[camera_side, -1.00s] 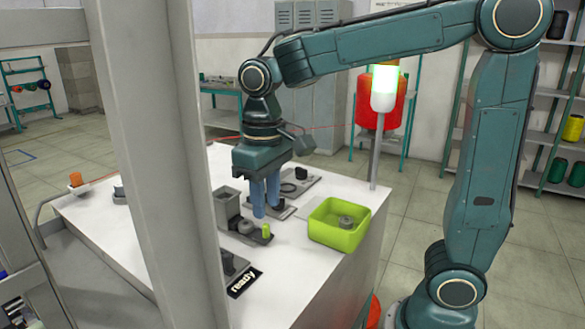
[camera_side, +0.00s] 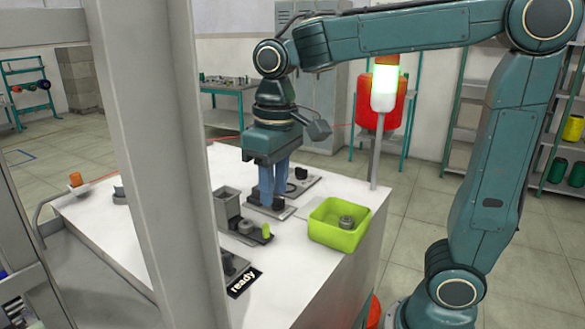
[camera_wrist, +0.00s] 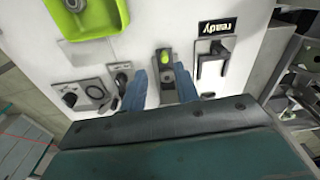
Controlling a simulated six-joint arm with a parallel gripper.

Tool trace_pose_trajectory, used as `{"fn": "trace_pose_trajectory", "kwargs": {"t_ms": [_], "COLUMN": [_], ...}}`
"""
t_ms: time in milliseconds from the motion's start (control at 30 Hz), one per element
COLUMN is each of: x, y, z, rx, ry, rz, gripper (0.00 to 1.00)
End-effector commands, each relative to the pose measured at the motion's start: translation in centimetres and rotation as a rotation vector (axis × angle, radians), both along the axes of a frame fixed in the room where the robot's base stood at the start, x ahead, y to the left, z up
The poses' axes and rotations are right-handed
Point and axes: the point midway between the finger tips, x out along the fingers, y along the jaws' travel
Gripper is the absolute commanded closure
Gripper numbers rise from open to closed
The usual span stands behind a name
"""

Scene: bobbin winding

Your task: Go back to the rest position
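My gripper (camera_side: 271,197) hangs over the white table in the side view, its blue fingers pointing down in front of a flat grey plate (camera_side: 285,211). In the wrist view the fingers of my gripper (camera_wrist: 160,86) stand apart, and I see no part held between them. A grey fixture with a yellow-green peg (camera_wrist: 166,57) shows beyond the gap; the peg also shows in the side view (camera_side: 266,231). Whether the fingertips touch anything below is hidden.
A green bin (camera_side: 325,235) with a grey ring-shaped part (camera_side: 346,222) stands at the table's right edge. A black "ready" sign (camera_side: 244,282) lies near the front. A grey box-shaped holder (camera_side: 228,202) stands left of my gripper. A lit signal lamp post (camera_side: 375,150) rises behind the bin.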

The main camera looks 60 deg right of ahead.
Motion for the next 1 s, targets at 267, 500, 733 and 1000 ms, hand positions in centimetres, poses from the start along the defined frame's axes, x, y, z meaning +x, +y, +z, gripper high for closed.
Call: {"fn": "trace_pose_trajectory", "kwargs": {"t_ms": [267, 500, 733, 1000], "x": [-4.0, -7.7, -10.7, -12.2], "y": [-1.7, -3.0, -3.8, -4.2], "z": [0.5, 0.0, -1.2, -2.1], "rx": [0.011, 0.011, 0.003, -0.006], "ry": [-0.132, -0.263, -0.378, -0.445], "rz": [-0.003, -0.003, -0.003, -0.003], "gripper": [0.69, 0.69, 0.69, 0.69]}}
